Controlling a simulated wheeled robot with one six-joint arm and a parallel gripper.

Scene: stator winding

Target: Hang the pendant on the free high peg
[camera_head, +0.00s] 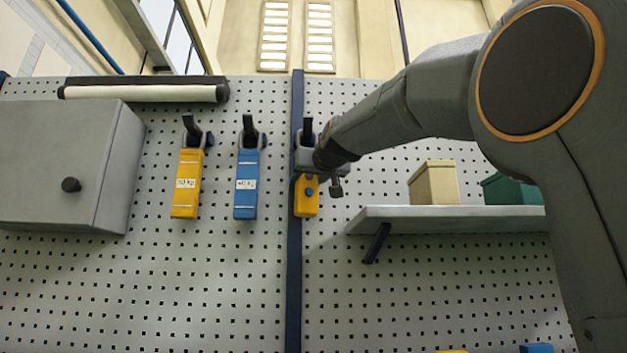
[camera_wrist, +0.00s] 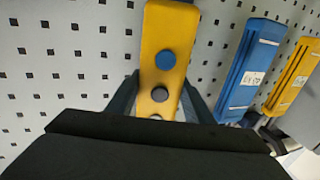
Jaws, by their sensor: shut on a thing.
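My gripper (camera_head: 309,166) is shut on a yellow pendant (camera_head: 307,203) in front of the pegboard. In the wrist view, the fingers of my gripper (camera_wrist: 162,96) lie on both sides of the yellow pendant (camera_wrist: 170,30), which has a blue and a dark button. A dark upright peg (camera_head: 307,126) shows just above my gripper. My gripper hides the pendant's top, so I cannot tell whether its loop is around the peg. Another yellow pendant (camera_head: 187,184) and a blue pendant (camera_head: 246,185) hang on the two pegs to the left, at similar height.
A grey cabinet (camera_head: 60,165) is on the board at left, under a pale roll (camera_head: 140,92). A shelf (camera_head: 450,219) at right bears a tan box (camera_head: 433,184) and a green box (camera_head: 510,190). A dark vertical strip (camera_head: 294,270) runs behind the held pendant. The board below is mostly clear.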

